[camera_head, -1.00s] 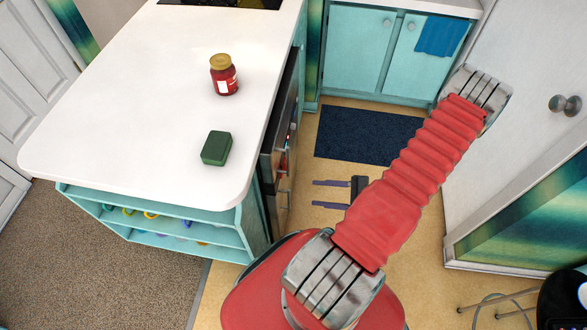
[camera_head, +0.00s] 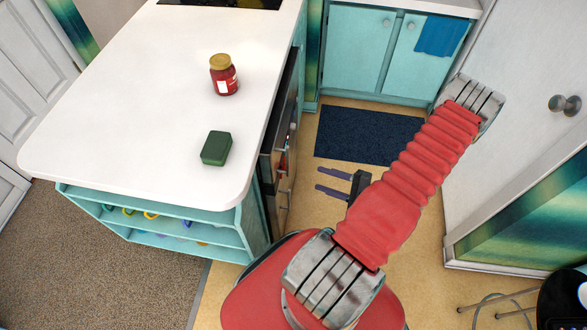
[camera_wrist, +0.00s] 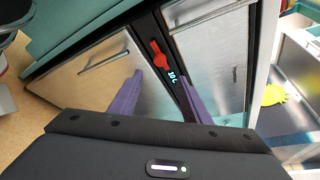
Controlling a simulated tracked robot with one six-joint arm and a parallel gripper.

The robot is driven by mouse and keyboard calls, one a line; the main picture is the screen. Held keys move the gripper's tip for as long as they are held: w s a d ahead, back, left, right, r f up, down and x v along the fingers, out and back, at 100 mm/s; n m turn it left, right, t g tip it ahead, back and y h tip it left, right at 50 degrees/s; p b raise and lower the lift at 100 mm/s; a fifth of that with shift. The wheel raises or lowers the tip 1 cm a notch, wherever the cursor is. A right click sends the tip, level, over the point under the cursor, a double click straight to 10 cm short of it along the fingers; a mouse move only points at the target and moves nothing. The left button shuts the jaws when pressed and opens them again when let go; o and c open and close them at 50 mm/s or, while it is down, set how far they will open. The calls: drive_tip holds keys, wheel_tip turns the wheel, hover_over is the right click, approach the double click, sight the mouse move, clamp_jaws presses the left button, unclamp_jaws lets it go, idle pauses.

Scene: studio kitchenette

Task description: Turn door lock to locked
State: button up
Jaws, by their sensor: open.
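A red lever (camera_wrist: 158,54) is mounted on a narrow black panel between two steel appliance fronts in the wrist view. It looks like the door lock, but I see no locked or unlocked mark. It lies roughly along the panel, beside a small lit display (camera_wrist: 173,77). In the head view a small bit of red (camera_head: 284,161) shows on the appliance front (camera_head: 281,150) at the counter's side. My gripper (camera_head: 318,179) has its two purple fingers apart and empty, pointing toward the appliance. In the wrist view the gripper (camera_wrist: 160,72) frames the lever, which appears beyond the fingertips; contact is not visible.
The white counter (camera_head: 120,110) stands left of my arm, with a red jar (camera_head: 226,80) and a green block (camera_head: 216,148) on top. A steel handle (camera_wrist: 103,60) projects from the left appliance front. A dark blue mat (camera_head: 365,135) lies on clear floor. A white door (camera_head: 520,60) is at right.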

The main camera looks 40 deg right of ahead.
drive_tip(key=x, duration=1.3)
drive_tip(key=shift+s, duration=0.1)
drive_tip(key=c, duration=1)
drive_tip(key=shift+c, duration=0.2)
